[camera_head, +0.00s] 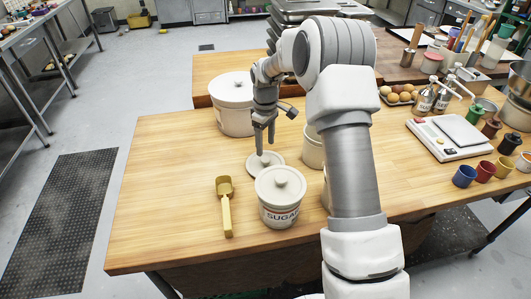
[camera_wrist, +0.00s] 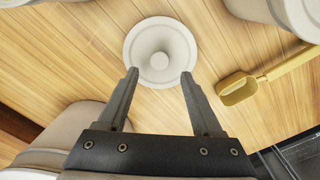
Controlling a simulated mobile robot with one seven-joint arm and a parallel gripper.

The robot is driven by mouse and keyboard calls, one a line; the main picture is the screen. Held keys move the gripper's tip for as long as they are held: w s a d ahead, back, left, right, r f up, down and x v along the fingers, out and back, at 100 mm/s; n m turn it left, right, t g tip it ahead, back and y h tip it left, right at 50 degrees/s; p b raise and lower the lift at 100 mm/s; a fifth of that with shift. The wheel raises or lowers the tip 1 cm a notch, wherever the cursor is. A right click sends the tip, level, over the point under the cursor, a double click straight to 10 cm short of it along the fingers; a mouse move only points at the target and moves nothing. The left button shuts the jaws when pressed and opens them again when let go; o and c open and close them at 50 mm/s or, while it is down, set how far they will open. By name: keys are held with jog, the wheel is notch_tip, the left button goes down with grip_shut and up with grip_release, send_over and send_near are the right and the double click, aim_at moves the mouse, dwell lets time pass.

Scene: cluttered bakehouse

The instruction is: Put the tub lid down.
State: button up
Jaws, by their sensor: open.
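A round white tub lid (camera_head: 262,168) with a knob lies flat on the wooden table, just behind the SUGAR tub. It also shows in the wrist view (camera_wrist: 160,35), knob up. My gripper (camera_head: 265,146) points down just above the lid. In the wrist view, its two fingers (camera_wrist: 159,74) are spread apart on either side of the lid's near part, with nothing between them. The white SUGAR tub (camera_head: 281,212) has a lid on. Another white tub (camera_head: 311,152) stands right of the loose lid, partly hidden by my arm, so its top cannot be fully seen.
A large lidded white tub (camera_head: 236,121) stands behind my gripper. A yellow scoop (camera_head: 226,205) lies left of the SUGAR tub. A scale (camera_head: 449,138), coloured cups and bottles fill the right side. The table's front left (camera_head: 160,210) is clear.

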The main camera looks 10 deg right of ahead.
aim_at(266, 159)
jog(key=s+r+m+t, duration=0.1)
jog(key=s+r+m, duration=0.1)
jog(key=s+r, duration=0.75)
jog(key=s+r+m+t, duration=0.2)
jog(key=s+r, duration=0.4)
jog(key=r, duration=0.7)
jog(key=s+m+t, duration=0.2)
jog(key=s+m, duration=0.3)
jog(key=s, duration=1.3)
jog(key=shift+s+f+t, duration=0.15)
jog(key=shift+s+t, duration=0.15)
jog(key=shift+s, duration=0.1)
